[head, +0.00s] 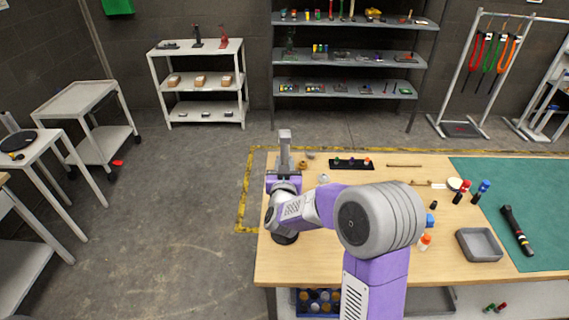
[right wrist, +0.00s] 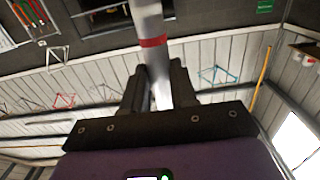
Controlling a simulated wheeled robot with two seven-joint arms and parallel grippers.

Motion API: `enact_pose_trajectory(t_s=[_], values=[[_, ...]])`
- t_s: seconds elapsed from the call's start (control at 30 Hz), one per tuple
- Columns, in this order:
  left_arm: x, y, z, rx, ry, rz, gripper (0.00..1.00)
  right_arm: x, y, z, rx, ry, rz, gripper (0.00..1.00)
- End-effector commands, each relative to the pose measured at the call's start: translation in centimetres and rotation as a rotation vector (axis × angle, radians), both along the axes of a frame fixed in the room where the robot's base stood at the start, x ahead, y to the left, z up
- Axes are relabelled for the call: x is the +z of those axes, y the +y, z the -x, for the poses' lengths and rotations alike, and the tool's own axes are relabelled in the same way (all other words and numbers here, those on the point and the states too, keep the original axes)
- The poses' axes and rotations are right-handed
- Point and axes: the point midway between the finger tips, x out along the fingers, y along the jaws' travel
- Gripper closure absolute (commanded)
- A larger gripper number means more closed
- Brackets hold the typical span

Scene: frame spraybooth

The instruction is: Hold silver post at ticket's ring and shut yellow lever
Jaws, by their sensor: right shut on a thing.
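The silver post (head: 284,152) stands upright at the left edge of the wooden workbench (head: 335,263). My right gripper (head: 284,176) is shut around it. In the right wrist view the post (right wrist: 148,22) runs up between the two fingers of my right gripper (right wrist: 157,90), and a red ring (right wrist: 153,42) circles it just beyond the fingertips. A dark round base (head: 285,238) shows below the gripper. A small white card (head: 438,186) lies on the bench; I cannot tell whether it is the ticket. I cannot make out the yellow lever. My left gripper is not in view.
A black rack of small coloured parts (head: 351,163) lies at the bench's back.

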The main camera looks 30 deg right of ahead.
Motion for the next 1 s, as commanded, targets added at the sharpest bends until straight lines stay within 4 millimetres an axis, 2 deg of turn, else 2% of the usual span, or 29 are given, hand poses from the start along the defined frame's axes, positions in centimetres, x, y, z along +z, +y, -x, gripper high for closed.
enact_pose_trajectory(t_s=[0.3, 0.4, 0.6, 1.0], values=[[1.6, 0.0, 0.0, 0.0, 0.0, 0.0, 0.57, 0.7, 0.7, 0.1, -0.113, 0.005, 0.0, 1.0], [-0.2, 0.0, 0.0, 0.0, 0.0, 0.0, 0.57, -1.1, 0.5, 0.2, -0.11, 0.005, -0.001, 1.0], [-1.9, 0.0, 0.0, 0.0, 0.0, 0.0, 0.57, -3.0, 0.5, 0.2, -0.109, 0.004, 0.0, 1.0], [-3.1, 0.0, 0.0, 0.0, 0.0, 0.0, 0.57, -4.4, 0.5, 0.2, -0.109, 0.004, 0.0, 1.0]])
